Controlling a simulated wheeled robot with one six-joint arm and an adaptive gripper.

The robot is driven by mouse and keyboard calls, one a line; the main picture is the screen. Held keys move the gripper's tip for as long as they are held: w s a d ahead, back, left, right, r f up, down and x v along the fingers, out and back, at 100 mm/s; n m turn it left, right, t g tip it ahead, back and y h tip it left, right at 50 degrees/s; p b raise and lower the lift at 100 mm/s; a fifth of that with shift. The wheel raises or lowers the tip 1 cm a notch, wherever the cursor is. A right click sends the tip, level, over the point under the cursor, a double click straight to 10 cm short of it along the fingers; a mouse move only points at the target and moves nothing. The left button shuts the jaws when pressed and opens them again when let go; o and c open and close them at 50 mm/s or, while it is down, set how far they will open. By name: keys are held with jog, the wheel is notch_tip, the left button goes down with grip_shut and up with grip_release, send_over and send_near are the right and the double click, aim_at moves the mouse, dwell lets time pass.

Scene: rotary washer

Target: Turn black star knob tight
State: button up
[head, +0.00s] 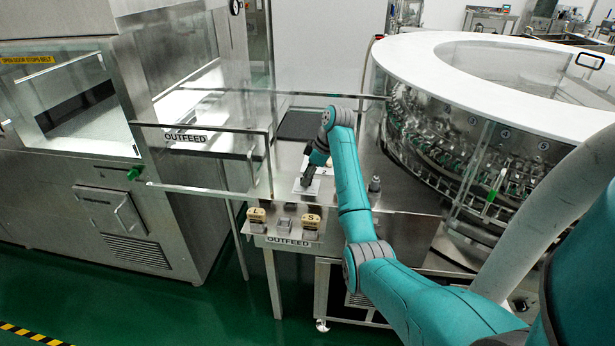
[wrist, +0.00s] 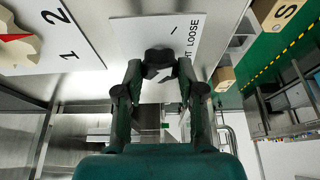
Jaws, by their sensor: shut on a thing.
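The black star knob (wrist: 158,58) shows in the wrist view, in front of a white plate (wrist: 124,34) with the word LOOSE and the partly hidden end of another word. My gripper (wrist: 160,72) is shut on the knob, with one finger on each side of it. In the head view my gripper (head: 307,178) points down at the white plate (head: 312,187) on the steel table. The knob is too small and too covered there to make out.
Glass guard rails (head: 205,190) run left of my gripper. A round washer (head: 470,125) stands right.

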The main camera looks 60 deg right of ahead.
jog(key=shift+m, duration=0.4)
jog(key=m+h, duration=0.2)
jog(key=m, duration=0.2)
jog(key=shift+a+m, duration=0.15)
jog(key=shift+m, duration=0.15)
jog(key=m+h, duration=0.2)
jog(key=m, duration=0.3)
jog(key=shift+a, duration=0.1)
jog(key=m+g, duration=0.1)
jog(key=m, duration=0.2)
jog(key=m+g+h, duration=0.1)
jog(key=m, duration=0.1)
jog(key=shift+w+m+h, duration=0.1)
jog(key=shift+m+h, duration=0.2)
jog(key=shift+m, duration=0.1)
jog(key=m+g, duration=0.1)
jog(key=m, duration=0.2)
jog(key=m+g, duration=0.1)
jog(key=m, duration=0.2)
jog(key=shift+w+a+h, duration=0.1)
jog(key=shift+h, duration=0.2)
jog(key=o, duration=1.1)
jog(key=shift+o, duration=0.2)
